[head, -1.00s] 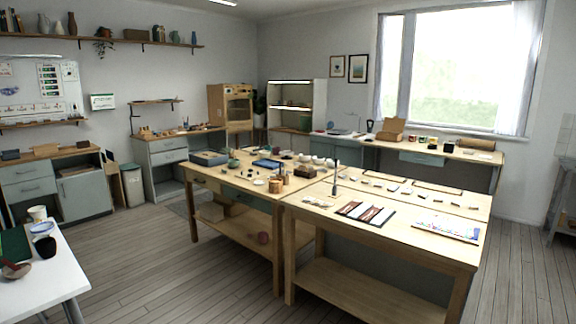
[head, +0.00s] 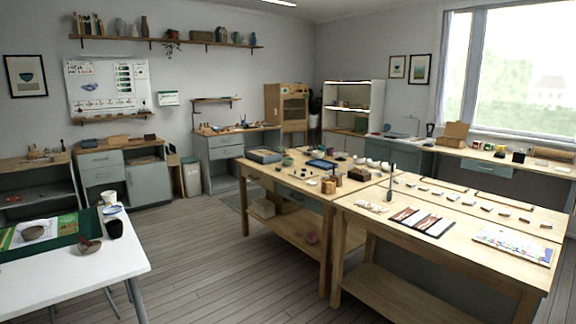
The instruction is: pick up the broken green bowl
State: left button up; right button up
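A small green bowl-like thing (head: 287,160) sits on the far left part of the wooden worktable (head: 300,197). It is too small to tell whether it is broken. On the white table (head: 110,268) at the left, a grey-brown bowl (head: 33,232) sits on green and yellow sheets, and a reddish-brown broken-looking bowl or shard (head: 88,247) lies to its right. Neither of these looks clearly green. Neither of my grippers is in view.
A dark cup (head: 115,229) and a white cup (head: 109,198) stand on the white table. A grey bin (head: 191,178) stands by the back cabinets. The wooden floor (head: 195,255) between the white table and the worktables is clear.

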aim_at(287, 162)
jog(key=u, duration=0.4)
jog(key=i, duration=6.2)
jog(key=z, duration=0.65)
